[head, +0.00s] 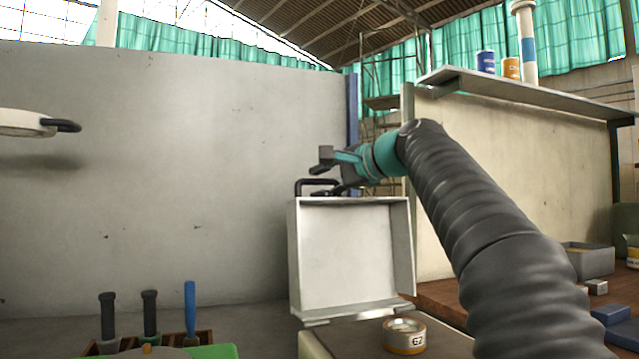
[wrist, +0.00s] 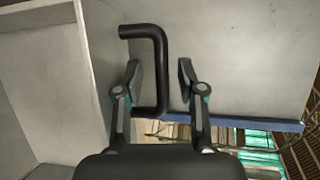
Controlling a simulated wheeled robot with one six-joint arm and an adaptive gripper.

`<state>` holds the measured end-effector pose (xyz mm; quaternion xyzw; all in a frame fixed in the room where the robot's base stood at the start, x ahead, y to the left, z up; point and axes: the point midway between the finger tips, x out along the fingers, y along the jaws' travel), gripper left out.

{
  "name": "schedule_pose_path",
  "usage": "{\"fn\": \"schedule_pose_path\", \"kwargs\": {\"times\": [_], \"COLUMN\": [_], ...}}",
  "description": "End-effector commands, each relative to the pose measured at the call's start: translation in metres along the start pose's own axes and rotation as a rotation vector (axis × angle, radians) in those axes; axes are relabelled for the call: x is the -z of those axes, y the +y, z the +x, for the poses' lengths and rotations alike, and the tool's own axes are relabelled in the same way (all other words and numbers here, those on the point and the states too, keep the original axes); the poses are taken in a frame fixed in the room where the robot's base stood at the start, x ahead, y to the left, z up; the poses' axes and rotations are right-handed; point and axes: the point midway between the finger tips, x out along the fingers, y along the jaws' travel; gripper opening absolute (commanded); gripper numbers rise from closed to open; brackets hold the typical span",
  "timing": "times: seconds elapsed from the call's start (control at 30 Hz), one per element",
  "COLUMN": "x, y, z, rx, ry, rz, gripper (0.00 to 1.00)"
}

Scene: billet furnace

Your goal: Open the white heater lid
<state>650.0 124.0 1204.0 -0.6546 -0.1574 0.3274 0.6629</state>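The white heater lid (head: 350,250) stands upright in the head view, its hollow rimmed inside facing me and its hinge edge at the bottom. Its black handle (head: 316,183) is at the top edge. My gripper (head: 328,163) is beside the handle at the top of the lid. In the wrist view the handle's long bar (wrist: 161,45) lies between the two fingers of my gripper (wrist: 161,78). The fingers are apart, with a visible gap on each side of the bar. The lid's inside and rim (wrist: 62,80) fill the left of the wrist view.
A can (head: 404,337) marked 62 stands in front of the lid. Several tool handles (head: 150,312) stand at the lower left. A shelf (head: 530,90) with cans is at the upper right. A grey box (head: 588,260) and small blocks lie on the right bench. A grey wall stands behind.

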Motion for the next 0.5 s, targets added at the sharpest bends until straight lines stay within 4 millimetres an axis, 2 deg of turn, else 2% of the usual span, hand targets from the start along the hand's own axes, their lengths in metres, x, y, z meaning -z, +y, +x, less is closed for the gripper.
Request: {"fn": "schedule_pose_path", "kwargs": {"times": [0.5], "x": [0.000], "y": [0.000], "z": [-0.091], "rx": [0.002], "ry": [0.004], "rz": [0.000], "gripper": [0.39]}}
